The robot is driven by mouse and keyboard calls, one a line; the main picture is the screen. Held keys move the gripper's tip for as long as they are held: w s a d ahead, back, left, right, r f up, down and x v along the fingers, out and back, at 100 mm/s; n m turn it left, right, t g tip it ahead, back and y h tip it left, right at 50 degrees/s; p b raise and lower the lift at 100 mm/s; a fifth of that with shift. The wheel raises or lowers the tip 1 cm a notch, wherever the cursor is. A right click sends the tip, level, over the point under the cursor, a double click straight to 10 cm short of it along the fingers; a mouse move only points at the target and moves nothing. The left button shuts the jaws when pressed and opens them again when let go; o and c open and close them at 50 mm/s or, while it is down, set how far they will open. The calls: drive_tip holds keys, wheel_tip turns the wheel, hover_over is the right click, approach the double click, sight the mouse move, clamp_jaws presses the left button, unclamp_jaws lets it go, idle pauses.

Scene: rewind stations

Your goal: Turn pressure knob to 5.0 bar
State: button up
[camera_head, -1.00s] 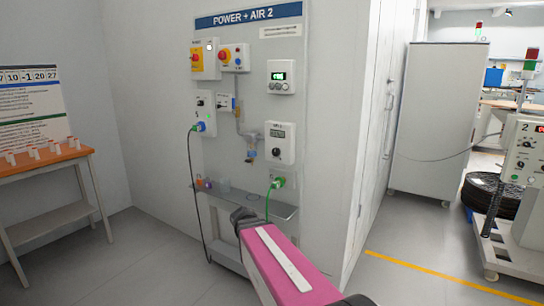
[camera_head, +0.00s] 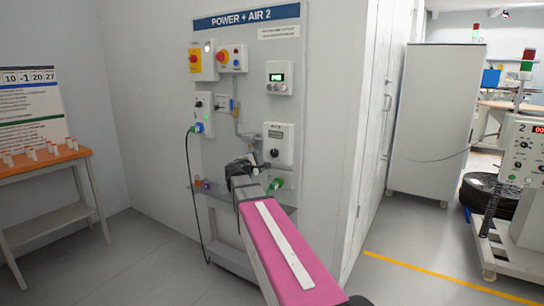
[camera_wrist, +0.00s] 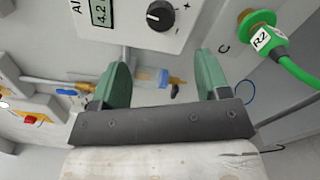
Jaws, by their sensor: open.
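The air box (camera_head: 279,144) on the wall panel has a display at its top and a black pressure knob (camera_head: 274,153) below. In the wrist view the knob (camera_wrist: 160,15) is at the top edge, with minus and plus marks and a white pointer line. The display (camera_wrist: 102,10) reads about 4.2, its end cut off. My gripper (camera_head: 250,162) is in front of the panel, just left of and below the knob. In the wrist view my gripper (camera_wrist: 162,60) has its green fingers wide apart, with nothing between them. The knob lies beyond the fingertips.
A green hose connector (camera_wrist: 258,35) marked R2 sticks out right of the fingers. A narrow shelf (camera_head: 222,194) runs below the panel. A table (camera_head: 50,163) stands at the left.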

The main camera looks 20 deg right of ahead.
sight(273, 154)
drive_tip(key=x, duration=1)
drive_tip(key=shift+w+d, duration=0.2)
drive_tip(key=shift+d, duration=0.05)
drive_tip(key=c, duration=0.9)
